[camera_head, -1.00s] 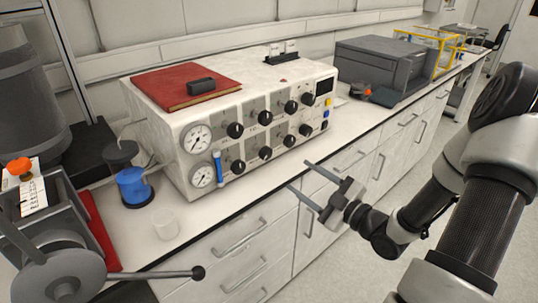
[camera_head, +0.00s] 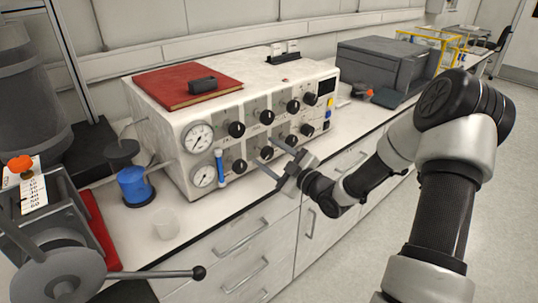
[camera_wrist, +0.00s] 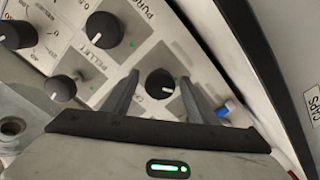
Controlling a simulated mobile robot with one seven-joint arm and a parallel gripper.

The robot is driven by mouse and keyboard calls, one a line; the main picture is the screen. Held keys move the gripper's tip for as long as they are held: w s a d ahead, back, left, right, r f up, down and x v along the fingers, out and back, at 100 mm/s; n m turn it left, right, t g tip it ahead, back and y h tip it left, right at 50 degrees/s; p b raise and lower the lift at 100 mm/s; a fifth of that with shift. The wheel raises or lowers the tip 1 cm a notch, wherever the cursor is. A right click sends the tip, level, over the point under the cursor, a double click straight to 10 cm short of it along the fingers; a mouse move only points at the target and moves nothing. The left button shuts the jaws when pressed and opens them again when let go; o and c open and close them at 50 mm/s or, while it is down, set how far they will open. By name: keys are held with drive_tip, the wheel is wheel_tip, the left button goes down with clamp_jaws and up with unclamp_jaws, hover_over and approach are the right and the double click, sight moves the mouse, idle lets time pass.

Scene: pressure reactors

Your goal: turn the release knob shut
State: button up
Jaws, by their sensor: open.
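The instrument box (camera_head: 215,115) carries two rows of black knobs on its front panel. I cannot read which one is the release knob. In the wrist view, a black knob with a white pointer line (camera_wrist: 160,82) sits between and beyond my fingertips; the label beside it is partly hidden. Another knob (camera_wrist: 103,29) lies up and left, near the lettering "PURGE" and "PELLET". My gripper (camera_head: 266,153) is open, with its two fingers pointing at the lower knob row. No contact with a knob is visible.
Two gauges (camera_head: 198,138) and a blue tube (camera_head: 219,160) are left of the knobs. A red book (camera_head: 180,84) lies on the box. A blue container (camera_head: 134,186) and a clear cup (camera_head: 166,223) stand at left. A lever with a black ball (camera_head: 198,272) reaches over the front.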

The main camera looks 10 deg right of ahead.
drive_tip(key=shift+c, duration=0.3)
drive_tip(key=c, duration=1)
drive_tip(key=shift+m, duration=0.3)
drive_tip(key=m, duration=0.4)
drive_tip(key=shift+m, duration=0.3)
drive_tip(key=m+p, duration=0.2)
drive_tip(key=m, duration=0.3)
drive_tip(key=m+p, duration=0.2)
drive_tip(key=m, duration=0.5)
drive_tip(key=shift+m, duration=0.3)
drive_tip(key=m+p, duration=0.2)
drive_tip(key=m, duration=0.4)
